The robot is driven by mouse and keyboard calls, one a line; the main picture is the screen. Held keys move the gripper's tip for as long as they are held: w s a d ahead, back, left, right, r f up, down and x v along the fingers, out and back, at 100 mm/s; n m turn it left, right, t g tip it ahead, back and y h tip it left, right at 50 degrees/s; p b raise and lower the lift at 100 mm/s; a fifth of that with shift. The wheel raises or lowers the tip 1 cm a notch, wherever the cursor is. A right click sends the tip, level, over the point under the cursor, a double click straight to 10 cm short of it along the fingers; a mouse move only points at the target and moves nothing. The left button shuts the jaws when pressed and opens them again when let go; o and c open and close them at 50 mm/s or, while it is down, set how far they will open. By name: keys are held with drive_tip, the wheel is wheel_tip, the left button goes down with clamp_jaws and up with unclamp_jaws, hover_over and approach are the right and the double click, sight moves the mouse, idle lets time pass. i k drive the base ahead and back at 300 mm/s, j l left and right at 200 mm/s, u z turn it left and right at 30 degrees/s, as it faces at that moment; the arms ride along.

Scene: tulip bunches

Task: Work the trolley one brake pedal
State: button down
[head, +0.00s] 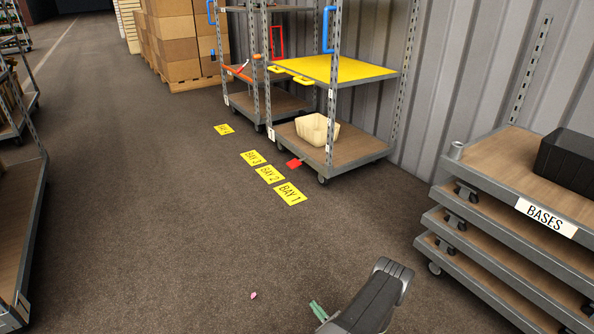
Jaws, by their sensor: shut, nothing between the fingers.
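Trolley one is the nearer wheeled rack, with a "1" tag on its post (271,133) and a wooden bottom deck in a grey frame (345,147). Its red brake pedal (294,163) sticks out low at the front left, close to the floor. The pedal looks roughly flat, but its exact tilt is too small to tell.
A yellow shelf (335,68) and a cream crate (318,129) are on trolley one. Stacked bases (475,222) stand at the right, another rack (25,215) at the left. Yellow bay plates (289,194) lie on the floor. The middle floor is clear except a pink petal (253,295).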

sight(295, 163)
drive_tip(key=i+j, duration=0.1)
drive_tip(key=i, duration=0.75)
drive_tip(key=i+j, duration=0.1)
drive_tip(key=i, duration=0.8)
drive_tip(key=i+z, duration=0.1)
drive_tip(key=i, duration=0.8)
drive_tip(key=k, duration=0.2)
drive_tip(key=j, duration=0.05)
